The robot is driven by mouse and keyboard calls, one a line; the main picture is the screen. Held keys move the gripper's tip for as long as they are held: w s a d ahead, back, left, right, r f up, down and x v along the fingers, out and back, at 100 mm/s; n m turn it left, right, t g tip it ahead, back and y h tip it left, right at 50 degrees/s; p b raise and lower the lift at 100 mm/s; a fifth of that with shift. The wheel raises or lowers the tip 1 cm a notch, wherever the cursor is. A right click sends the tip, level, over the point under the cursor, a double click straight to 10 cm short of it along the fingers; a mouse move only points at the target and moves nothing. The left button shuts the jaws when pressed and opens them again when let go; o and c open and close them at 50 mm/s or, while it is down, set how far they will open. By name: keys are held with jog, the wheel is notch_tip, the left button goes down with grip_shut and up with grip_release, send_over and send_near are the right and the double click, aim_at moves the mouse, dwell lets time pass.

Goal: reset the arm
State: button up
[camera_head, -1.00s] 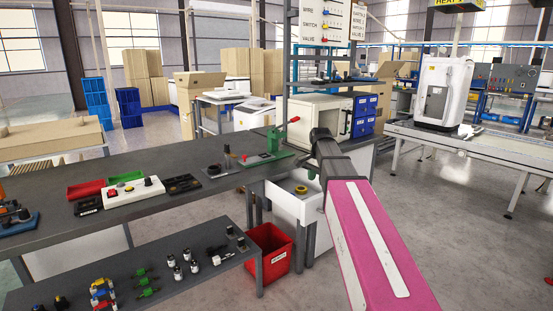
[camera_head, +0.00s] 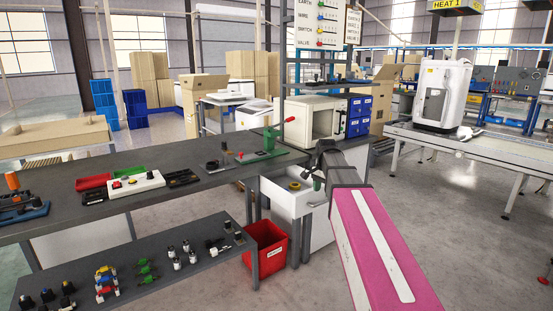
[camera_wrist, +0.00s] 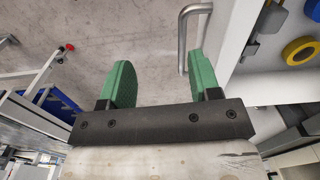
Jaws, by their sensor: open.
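My arm, with a magenta link, reaches from the lower right of the head view toward the workbench's right end. My gripper (camera_head: 318,182) is at its end, partly hidden by my dark wrist, in front of the open white drawer (camera_head: 310,204). In the wrist view, my gripper (camera_wrist: 160,78) has two green fingers spread wide apart with nothing between them. Grey floor shows between the fingers. The drawer's metal handle (camera_wrist: 184,40) is close beside the right finger.
A yellow ring (camera_wrist: 301,50) lies in the drawer; it also shows in the head view (camera_head: 295,185). A red bin (camera_head: 265,246) stands below. The dark workbench (camera_head: 215,177) holds several parts; a white open-fronted box (camera_head: 290,118) stands behind. Floor at right is clear.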

jog(key=s+f+n, duration=0.9)
jog(key=s+f, duration=1.1)
jog(key=f, duration=0.4)
jog(key=shift+f+n, duration=0.15)
jog(key=shift+n, duration=0.25)
jog(key=shift+c, duration=0.3)
